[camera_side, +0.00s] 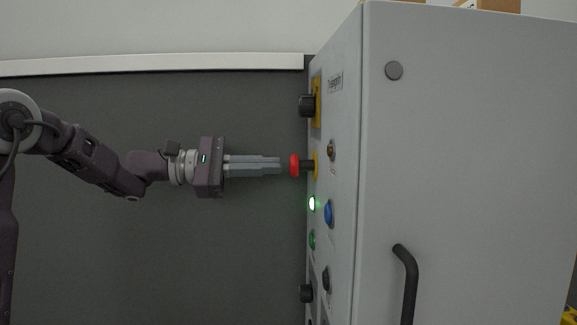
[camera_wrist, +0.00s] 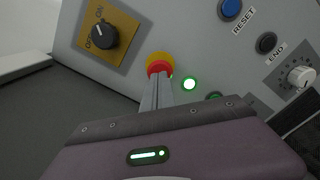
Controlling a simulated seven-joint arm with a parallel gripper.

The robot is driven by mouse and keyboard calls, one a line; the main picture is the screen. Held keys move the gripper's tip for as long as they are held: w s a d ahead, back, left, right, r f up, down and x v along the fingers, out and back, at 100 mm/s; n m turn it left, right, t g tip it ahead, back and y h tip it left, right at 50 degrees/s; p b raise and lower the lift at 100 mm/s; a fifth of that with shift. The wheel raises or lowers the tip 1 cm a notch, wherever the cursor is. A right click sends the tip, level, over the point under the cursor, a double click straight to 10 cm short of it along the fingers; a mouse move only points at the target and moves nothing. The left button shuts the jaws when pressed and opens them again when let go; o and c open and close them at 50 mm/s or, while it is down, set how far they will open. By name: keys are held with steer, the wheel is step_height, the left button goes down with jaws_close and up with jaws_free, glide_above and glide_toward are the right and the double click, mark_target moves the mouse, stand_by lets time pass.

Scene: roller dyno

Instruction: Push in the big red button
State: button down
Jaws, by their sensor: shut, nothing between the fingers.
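The big red button (camera_side: 295,165) sticks out from the cabinet's panel on a yellow base, in the middle of the side view. In the wrist view the red button (camera_wrist: 159,67) shows just beyond my fingertips, partly covered by them. My gripper (camera_side: 279,165) is shut and empty, pointing straight at the button at about its height. My gripper's fingers also show in the wrist view (camera_wrist: 156,80).
A black rotary switch on a yellow plate (camera_side: 317,103) sits above the button. A lit white-green lamp (camera_side: 312,204), a blue reset button (camera_side: 329,213) and a green button (camera_side: 312,239) lie below. The grey cabinet (camera_side: 465,150) has a black handle (camera_side: 407,280).

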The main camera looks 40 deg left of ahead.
steer(key=shift+w+d, duration=0.2)
steer(key=shift+w+d, duration=0.25)
steer(key=shift+w+d, duration=0.1)
steer(key=v, duration=0.6)
steer(key=shift+s+a, duration=0.25)
stand_by(0.5)
